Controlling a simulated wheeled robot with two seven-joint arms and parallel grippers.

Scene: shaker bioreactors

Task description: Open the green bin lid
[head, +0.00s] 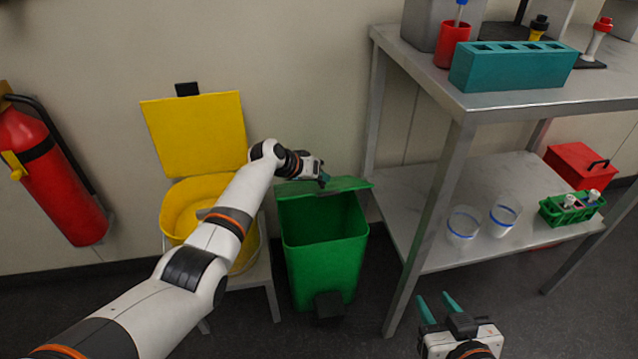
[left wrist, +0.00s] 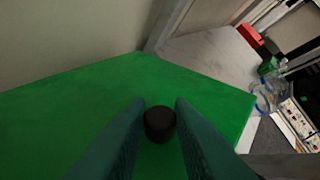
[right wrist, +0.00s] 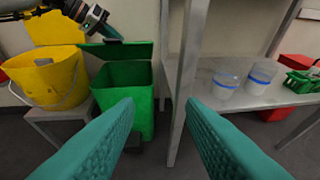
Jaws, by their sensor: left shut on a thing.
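The green bin (head: 325,245) stands on the floor between the yellow bin and the metal table, its inside in view. Its green lid (head: 350,184) is raised at the back of the opening and seen nearly edge-on. My left gripper (head: 324,180) is at the lid, shut on the black knob (left wrist: 160,124), which sits between its teal fingers in the left wrist view. The green lid (left wrist: 70,115) fills much of that view. My right gripper (head: 440,306) is open and empty, low in front of the table. The green bin also shows in the right wrist view (right wrist: 128,88).
A yellow bin (head: 180,212) with its lid up stands on a stool to the left. A metal table (head: 530,100) with a lower shelf (head: 440,235) stands at the right, its leg close to the green bin. A red fire extinguisher (head: 50,180) hangs at the far left.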

